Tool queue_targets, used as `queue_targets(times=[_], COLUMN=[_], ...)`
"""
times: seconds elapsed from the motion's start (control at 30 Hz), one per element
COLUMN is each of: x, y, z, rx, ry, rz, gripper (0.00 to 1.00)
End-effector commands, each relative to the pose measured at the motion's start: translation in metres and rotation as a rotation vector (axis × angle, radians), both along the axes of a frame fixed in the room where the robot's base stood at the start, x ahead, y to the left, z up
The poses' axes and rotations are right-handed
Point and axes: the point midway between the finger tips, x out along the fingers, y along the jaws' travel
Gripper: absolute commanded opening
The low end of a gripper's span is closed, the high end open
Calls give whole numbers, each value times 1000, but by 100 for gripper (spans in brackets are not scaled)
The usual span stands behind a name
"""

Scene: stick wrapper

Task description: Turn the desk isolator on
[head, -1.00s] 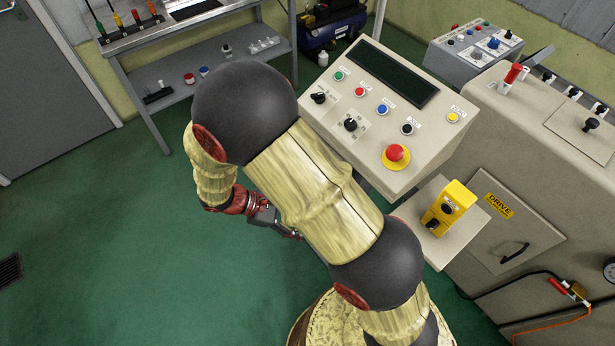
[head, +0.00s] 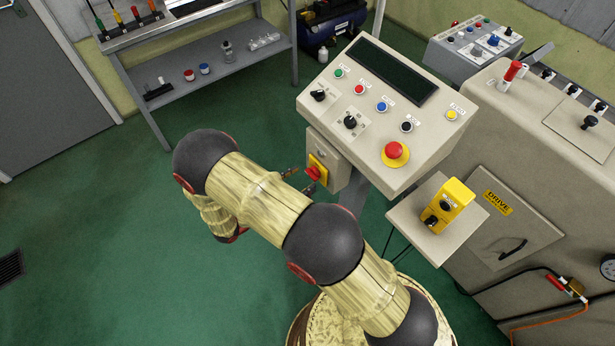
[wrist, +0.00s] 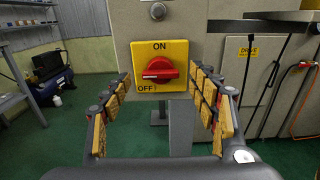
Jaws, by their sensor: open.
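The desk isolator is a yellow plate (wrist: 160,53) with a red rotary handle (wrist: 157,72), on the box below the desk console. The plate reads ON at the top and OFF at the lower left. The handle lies horizontal, with its white mark pointing left, on the OFF side. The head view also shows the red handle (head: 313,173). My gripper (head: 299,180) is open and faces the isolator. In the wrist view its fingers (wrist: 162,82) stand left and right of the handle, apart from it, with nothing between them.
The sloped console (head: 345,97) with buttons and a red emergency stop (head: 394,153) overhangs the isolator. A yellow control box (head: 446,208) stands on a small shelf to the right. Green floor (head: 90,230) is clear on the left.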

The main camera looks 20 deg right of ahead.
Motion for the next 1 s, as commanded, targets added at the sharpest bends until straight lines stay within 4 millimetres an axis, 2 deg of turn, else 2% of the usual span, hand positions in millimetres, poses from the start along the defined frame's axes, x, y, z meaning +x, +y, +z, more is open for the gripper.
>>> queue_targets(times=[0.1,0.2,0.57,1.0], x=[5,7,9,9], y=[-16,-24,-29,-29], z=[-1,-1,0,0], rx=[1,2,2,2], ry=[1,1,0,0], rz=[-3,-2,-1,-1], gripper=[60,60,60,35])
